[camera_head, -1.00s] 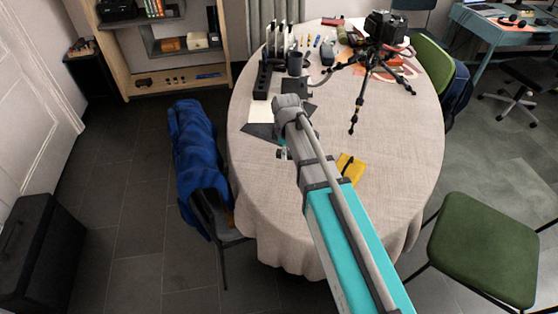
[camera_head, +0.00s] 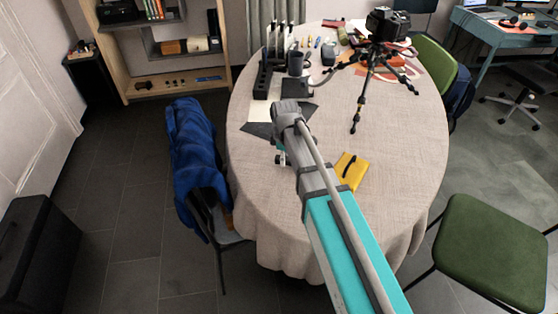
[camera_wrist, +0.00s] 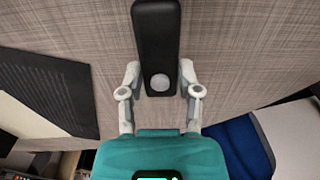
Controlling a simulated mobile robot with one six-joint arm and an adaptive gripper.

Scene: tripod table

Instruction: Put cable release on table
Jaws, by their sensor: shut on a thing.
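In the wrist view the cable release (camera_wrist: 157,40) is a long black body with a round pale grey button near its lower end. My gripper (camera_wrist: 160,82) is shut on it, one pale finger on each side. The beige cloth of the table (camera_wrist: 60,30) lies behind it; I cannot tell whether it touches the cloth. In the head view my gripper (camera_head: 281,158) is at the left part of the round table (camera_head: 390,195), largely hidden by my wrist. The cable release cannot be made out there.
A dark sheet (camera_head: 258,130) lies beside my gripper. A yellow pouch (camera_head: 352,172) lies to its right. A camera on a tripod (camera_head: 368,75) stands at the back right, and a dark mug (camera_head: 296,64) at the back. The table's front and right are clear. A blue jacket (camera_head: 198,145) hangs at the left edge.

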